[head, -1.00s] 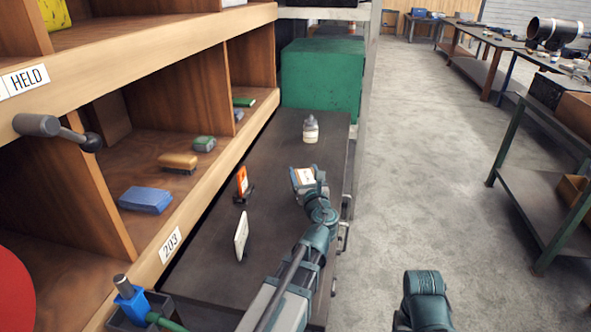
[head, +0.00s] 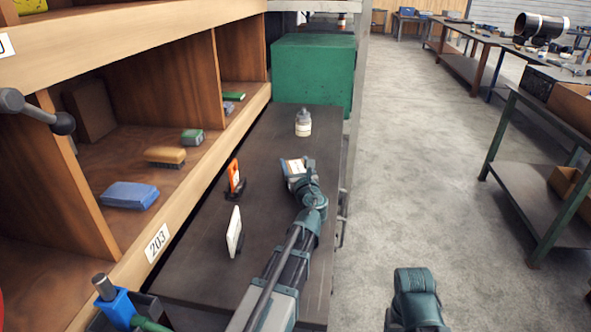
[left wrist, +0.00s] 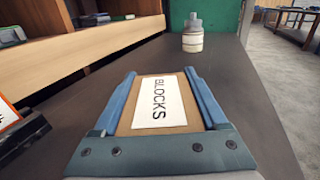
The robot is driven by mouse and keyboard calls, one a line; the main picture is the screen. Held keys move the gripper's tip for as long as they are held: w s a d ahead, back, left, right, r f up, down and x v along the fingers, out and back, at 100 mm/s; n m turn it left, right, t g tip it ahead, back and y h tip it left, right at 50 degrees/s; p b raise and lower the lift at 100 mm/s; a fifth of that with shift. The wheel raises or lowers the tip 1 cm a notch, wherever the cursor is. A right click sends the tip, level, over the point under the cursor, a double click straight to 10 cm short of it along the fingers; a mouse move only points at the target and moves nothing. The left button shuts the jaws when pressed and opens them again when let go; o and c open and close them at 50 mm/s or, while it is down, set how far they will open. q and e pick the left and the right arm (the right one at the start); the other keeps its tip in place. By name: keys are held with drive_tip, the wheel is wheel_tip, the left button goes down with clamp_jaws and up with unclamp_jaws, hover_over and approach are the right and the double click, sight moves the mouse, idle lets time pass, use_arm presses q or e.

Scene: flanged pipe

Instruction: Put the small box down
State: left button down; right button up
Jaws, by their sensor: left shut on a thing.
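The small box (left wrist: 140,119) is brown with a white label reading BLOCKS. In the left wrist view it sits between the two blue fingers of my left gripper (left wrist: 159,77), which is shut on it. In the head view the box's white label (head: 294,166) shows at the end of my left gripper (head: 297,168), over the dark bench top (head: 190,266). I cannot tell whether the box's underside touches the bench; it is hidden.
A grey-white bottle (head: 303,124) stands beyond the box, before a green crate (head: 313,75). An orange sign (head: 234,175) and a white card (head: 235,232) stand left of my arm. Wooden shelving (head: 190,180) borders the bench's left side. Bare bench lies around the box.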

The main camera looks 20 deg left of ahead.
use_arm(q)
drive_tip(key=shift+r, duration=0.1)
unclamp_jaws()
drive_tip(key=v, duration=1.1)
drive_tip(key=shift+s+d, duration=0.2)
drive_tip(key=shift+s, duration=0.15)
drive_tip(key=shift+s+d, duration=0.1)
